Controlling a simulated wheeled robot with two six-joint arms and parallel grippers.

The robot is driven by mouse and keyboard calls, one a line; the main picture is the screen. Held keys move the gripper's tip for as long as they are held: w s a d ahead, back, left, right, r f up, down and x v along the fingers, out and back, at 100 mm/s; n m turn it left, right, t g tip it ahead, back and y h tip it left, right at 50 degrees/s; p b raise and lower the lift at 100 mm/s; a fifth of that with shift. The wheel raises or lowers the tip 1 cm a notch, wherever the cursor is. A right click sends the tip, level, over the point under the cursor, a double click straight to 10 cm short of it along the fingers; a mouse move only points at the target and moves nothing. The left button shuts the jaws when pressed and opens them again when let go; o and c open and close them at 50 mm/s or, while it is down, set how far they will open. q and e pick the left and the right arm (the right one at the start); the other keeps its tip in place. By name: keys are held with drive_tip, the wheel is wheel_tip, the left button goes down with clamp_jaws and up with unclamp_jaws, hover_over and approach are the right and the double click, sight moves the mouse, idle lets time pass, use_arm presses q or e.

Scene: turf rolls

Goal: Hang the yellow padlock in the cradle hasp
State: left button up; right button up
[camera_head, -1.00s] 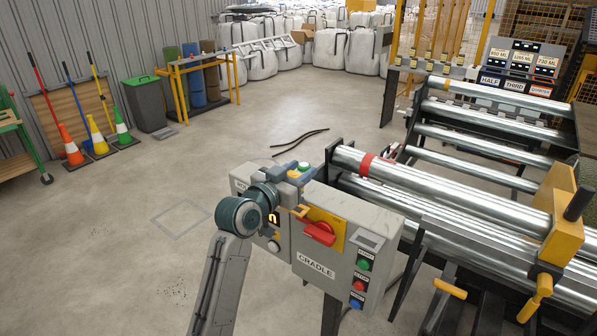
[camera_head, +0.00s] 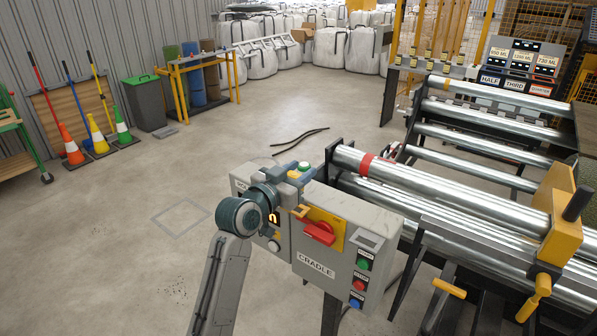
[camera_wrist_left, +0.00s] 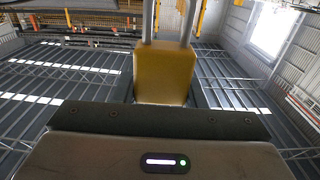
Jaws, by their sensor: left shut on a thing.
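The yellow padlock (camera_wrist_left: 164,76) shows in the left wrist view, beyond the dark edge of my gripper. Its grey shackle points up and runs out of the top of the picture. My left gripper (camera_head: 294,184) is shut on it, beside the grey box labelled CRADLE (camera_head: 317,266). In the head view my gripper hides most of the padlock. The box carries a red switch handle (camera_head: 320,233) on a yellow plate (camera_head: 334,222). A small orange-yellow piece (camera_head: 299,211) sits at the plate's left; I cannot tell whether it is hasp or padlock. My right gripper is out of view.
Steel rollers (camera_head: 450,190) with a red band stand right of the box. Green, red and blue buttons (camera_head: 360,284) sit on its right front. A second box with coloured buttons (camera_head: 303,167) is behind my gripper. The floor at left is open.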

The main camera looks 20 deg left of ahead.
use_arm(q)
drive_tip(key=shift+f+b, duration=0.35)
drive_tip(key=shift+f, duration=0.15)
drive_tip(key=shift+f+b, duration=1.45)
drive_tip(key=shift+f, duration=0.6)
drive_tip(key=o, duration=1.1)
drive_tip(key=shift+s, duration=0.1)
drive_tip(key=shift+s+a+f, duration=0.1)
drive_tip(key=shift+s+a, duration=0.1)
drive_tip(key=shift+s, duration=0.2)
drive_tip(key=b+v, duration=0.3)
drive_tip(key=v, duration=0.6)
drive_tip(key=shift+s, duration=0.35)
